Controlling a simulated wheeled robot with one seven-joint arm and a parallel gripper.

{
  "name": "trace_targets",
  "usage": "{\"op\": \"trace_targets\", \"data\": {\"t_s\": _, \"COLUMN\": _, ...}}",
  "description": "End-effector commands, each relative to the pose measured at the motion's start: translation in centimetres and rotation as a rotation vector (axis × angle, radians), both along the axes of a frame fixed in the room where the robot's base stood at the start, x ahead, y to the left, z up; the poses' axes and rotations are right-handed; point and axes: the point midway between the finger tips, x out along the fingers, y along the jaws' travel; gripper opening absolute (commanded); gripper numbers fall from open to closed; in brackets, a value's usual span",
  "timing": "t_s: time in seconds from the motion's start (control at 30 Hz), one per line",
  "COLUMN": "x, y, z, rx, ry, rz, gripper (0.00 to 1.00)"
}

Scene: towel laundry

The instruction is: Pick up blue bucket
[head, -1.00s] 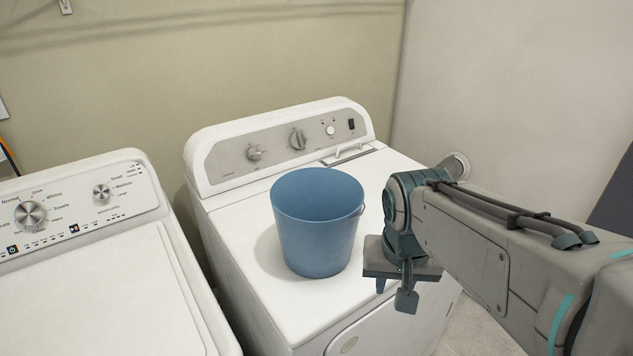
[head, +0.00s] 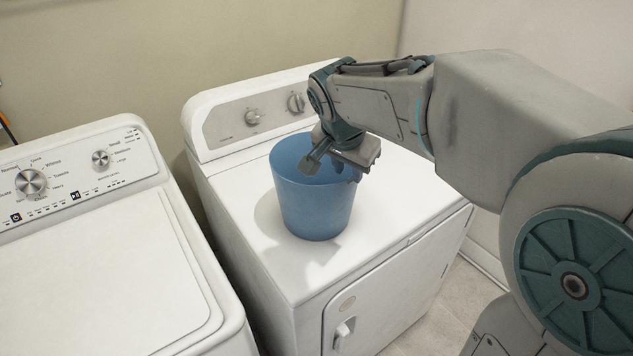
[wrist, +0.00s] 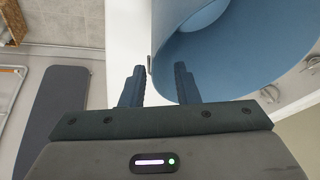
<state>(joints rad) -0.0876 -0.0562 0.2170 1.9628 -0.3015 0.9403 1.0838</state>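The blue bucket (head: 312,212) stands upright on top of the white dryer (head: 390,230). My gripper (head: 347,172) is over the bucket's right rim and hides part of it. In the wrist view, the bucket (wrist: 240,65) fills the upper right, with its opening in sight. My gripper's two fingers (wrist: 159,72) are apart with nothing held between them. The right finger overlaps the bucket's edge in the picture, and the left finger is outside it. I cannot tell whether either finger touches the bucket.
A white washer (head: 90,260) stands to the left of the dryer, with a narrow gap between them. The dryer's control panel (head: 240,120) rises behind the bucket. The wall is close behind. The dryer top around the bucket is otherwise clear.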

Motion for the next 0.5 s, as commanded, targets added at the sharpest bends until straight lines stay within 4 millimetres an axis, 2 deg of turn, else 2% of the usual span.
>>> {"op": "trace_targets", "data": {"t_s": 0.27, "x": 0.7, "y": -0.4, "z": -2.1, "rx": -0.001, "ry": 0.003, "rz": 0.0, "gripper": 0.28}}
{"op": "trace_targets", "data": {"t_s": 0.5, "x": 1.7, "y": -1.2, "z": -5.4, "rx": 0.0, "ry": 0.004, "rz": 0.0, "gripper": 0.28}}
